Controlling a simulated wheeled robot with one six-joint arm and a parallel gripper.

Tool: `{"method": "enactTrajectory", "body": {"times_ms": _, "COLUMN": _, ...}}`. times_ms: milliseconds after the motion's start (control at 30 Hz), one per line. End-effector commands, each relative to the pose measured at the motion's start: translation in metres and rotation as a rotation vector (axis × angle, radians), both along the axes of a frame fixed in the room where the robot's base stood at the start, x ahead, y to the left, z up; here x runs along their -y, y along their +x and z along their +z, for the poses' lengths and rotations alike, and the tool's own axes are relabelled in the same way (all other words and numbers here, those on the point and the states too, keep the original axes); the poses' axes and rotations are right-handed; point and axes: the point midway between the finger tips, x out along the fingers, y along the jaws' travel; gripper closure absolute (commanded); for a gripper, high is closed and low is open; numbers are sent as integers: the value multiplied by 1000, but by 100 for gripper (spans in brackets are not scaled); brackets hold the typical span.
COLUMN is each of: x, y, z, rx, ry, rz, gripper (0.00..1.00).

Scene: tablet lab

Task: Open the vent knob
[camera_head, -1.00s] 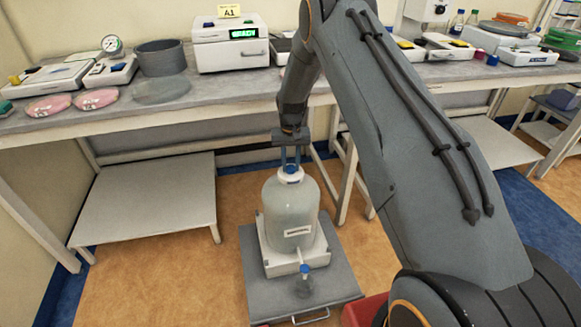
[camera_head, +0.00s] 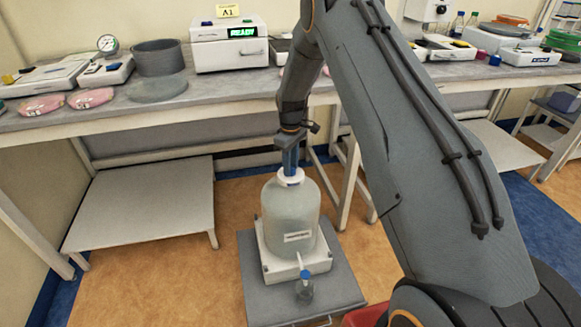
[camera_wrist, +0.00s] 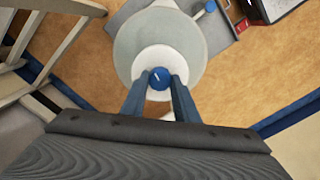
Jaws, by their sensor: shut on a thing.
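The vent knob (camera_wrist: 159,78) is a small round blue knob with a short white mark, on the white cap (camera_wrist: 146,64) of a large carboy. The carboy (camera_head: 290,215) is upright, translucent grey-white and labelled. My gripper (camera_wrist: 160,82) points down over it, with one blue finger on each side of the knob, shut on it. In the head view my gripper (camera_head: 290,172) is seen at the carboy's neck, and its fingers mostly hide the knob. The white mark on the knob runs at a slant in the wrist view.
The carboy stands on a white base on a grey cart platform (camera_head: 250,290). Behind is a bench (camera_head: 110,120) with instruments, and a low shelf (camera_head: 145,205) to the left. The floor left of the platform is clear.

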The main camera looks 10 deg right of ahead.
Motion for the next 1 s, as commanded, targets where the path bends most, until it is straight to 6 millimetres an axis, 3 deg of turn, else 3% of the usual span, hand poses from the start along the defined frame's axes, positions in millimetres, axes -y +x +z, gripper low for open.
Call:
{"method": "enactTrajectory", "body": {"times_ms": 400, "x": 0, "y": 1, "z": 1, "rx": 1, "ry": 0, "rz": 160, "gripper": 95}}
{"method": "enactTrajectory", "body": {"times_ms": 900, "x": 0, "y": 1, "z": 1, "rx": 1, "ry": 0, "rz": 177, "gripper": 95}}
{"method": "enactTrajectory", "body": {"times_ms": 933, "x": 0, "y": 1, "z": 1, "rx": 1, "ry": 0, "rz": 177, "gripper": 69}}
{"method": "enactTrajectory", "body": {"times_ms": 1000, "x": 0, "y": 1, "z": 1, "rx": 1, "ry": 0, "rz": 176, "gripper": 57}}
